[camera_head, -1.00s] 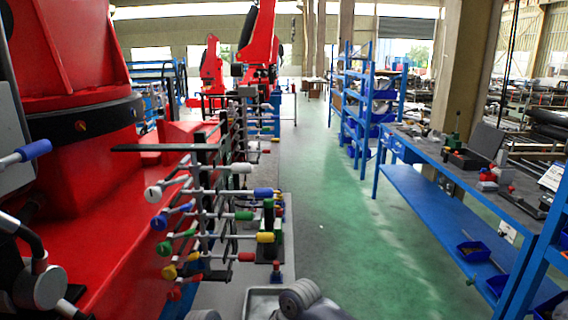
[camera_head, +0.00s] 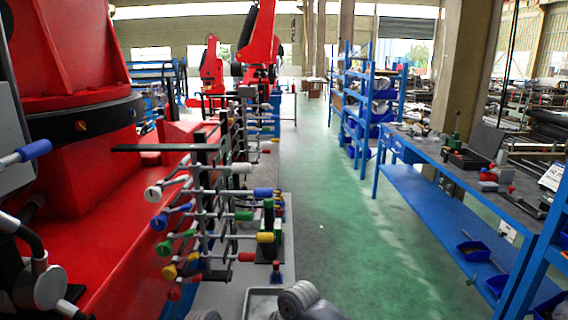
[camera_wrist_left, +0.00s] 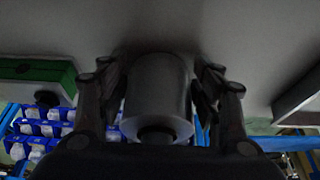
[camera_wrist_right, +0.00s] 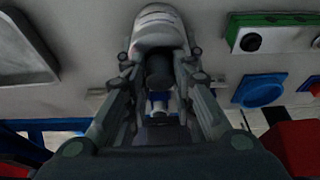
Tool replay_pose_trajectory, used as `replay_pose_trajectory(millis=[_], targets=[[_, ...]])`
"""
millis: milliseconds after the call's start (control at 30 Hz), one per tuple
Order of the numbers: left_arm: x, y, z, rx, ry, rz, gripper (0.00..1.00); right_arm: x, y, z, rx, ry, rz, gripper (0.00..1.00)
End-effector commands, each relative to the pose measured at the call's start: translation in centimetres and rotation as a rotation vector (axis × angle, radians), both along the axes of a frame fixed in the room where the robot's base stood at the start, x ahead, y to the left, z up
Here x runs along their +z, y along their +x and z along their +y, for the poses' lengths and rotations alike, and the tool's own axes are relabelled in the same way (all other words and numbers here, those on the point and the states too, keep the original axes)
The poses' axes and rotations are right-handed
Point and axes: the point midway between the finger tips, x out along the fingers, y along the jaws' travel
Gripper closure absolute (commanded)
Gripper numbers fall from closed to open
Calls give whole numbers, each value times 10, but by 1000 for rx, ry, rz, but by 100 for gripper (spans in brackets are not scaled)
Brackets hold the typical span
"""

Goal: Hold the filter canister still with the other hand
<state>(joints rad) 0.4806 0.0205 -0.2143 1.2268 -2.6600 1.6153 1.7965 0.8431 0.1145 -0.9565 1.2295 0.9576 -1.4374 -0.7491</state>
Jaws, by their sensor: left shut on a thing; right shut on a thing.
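In the left wrist view a grey cylinder (camera_wrist_left: 157,85), which looks like the filter canister, stands between the fingers of my left gripper (camera_wrist_left: 160,72). The fingers are shut on its sides. Its near end has a dark round part (camera_wrist_left: 157,134). In the right wrist view my right gripper (camera_wrist_right: 160,58) is shut on a dark cylindrical piece (camera_wrist_right: 159,70). A pale rounded body (camera_wrist_right: 158,28) lies just beyond that piece, and a small blue and white part shows below it between the fingers. I cannot tell what the dark piece belongs to.
A rack with coloured-ended rods (camera_head: 225,215) and red machinery (camera_head: 95,190) stand at the left of the head view. A blue workbench (camera_head: 455,160) runs along the right. The green floor (camera_head: 345,230) between them is clear. A grey tray (camera_head: 262,297) shows at the bottom.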

Motion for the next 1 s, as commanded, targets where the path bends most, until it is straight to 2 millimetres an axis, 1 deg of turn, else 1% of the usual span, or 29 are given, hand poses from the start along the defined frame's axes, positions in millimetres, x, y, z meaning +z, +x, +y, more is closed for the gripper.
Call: replay_pose_trajectory(millis=[667, 1000], targets=[[0, 0, 1, 1, 1, 0, 73, 32, 1, 0, 0, 1, -2, 100], [-1, -1, 1, 1, 3, 3, 73, 52, 1, 2, 2, 7, -4, 100]])
